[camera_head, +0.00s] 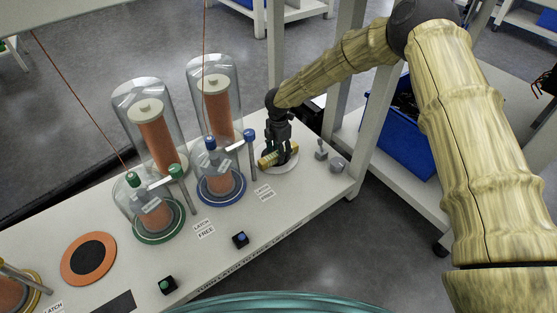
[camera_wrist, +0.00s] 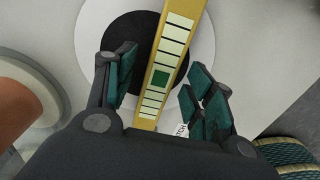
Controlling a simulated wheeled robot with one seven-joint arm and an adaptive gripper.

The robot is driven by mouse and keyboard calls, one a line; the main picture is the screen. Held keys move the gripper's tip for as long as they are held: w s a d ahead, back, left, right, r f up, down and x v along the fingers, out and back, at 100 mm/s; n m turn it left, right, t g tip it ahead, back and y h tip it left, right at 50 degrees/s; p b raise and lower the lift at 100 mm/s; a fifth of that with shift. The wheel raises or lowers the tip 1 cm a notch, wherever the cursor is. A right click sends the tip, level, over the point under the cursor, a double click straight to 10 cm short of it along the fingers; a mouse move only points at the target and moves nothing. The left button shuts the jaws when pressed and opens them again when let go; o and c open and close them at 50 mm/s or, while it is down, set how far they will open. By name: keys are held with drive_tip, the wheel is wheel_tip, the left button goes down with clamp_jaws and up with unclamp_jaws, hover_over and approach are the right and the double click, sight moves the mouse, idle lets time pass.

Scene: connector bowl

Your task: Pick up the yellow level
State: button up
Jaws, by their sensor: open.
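The yellow level (camera_head: 269,160) is a bar lying on a round white plate (camera_head: 291,163) near the right part of the white table. In the wrist view the level (camera_wrist: 173,50) runs steeply from top right to bottom centre, with pale panels and a green square on its face. The plate (camera_wrist: 203,44) shows there with a dark centre. My gripper (camera_head: 280,150) is over the level in the head view. In the wrist view my gripper (camera_wrist: 160,82) is open, with one finger on each side of the level. Whether the fingers touch it, I cannot tell.
Left of the plate stand glass domes with orange cylinders, one on a blue base (camera_head: 221,196) and one on a green base (camera_head: 158,232). Small grey parts (camera_head: 321,150) stand to the right. An orange disc (camera_head: 88,259) lies at the left. A blue bin (camera_head: 400,140) sits beyond the table.

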drive_tip(key=shift+f, duration=0.35)
drive_tip(key=shift+c, duration=0.4)
drive_tip(key=shift+r, duration=0.1)
clamp_jaws()
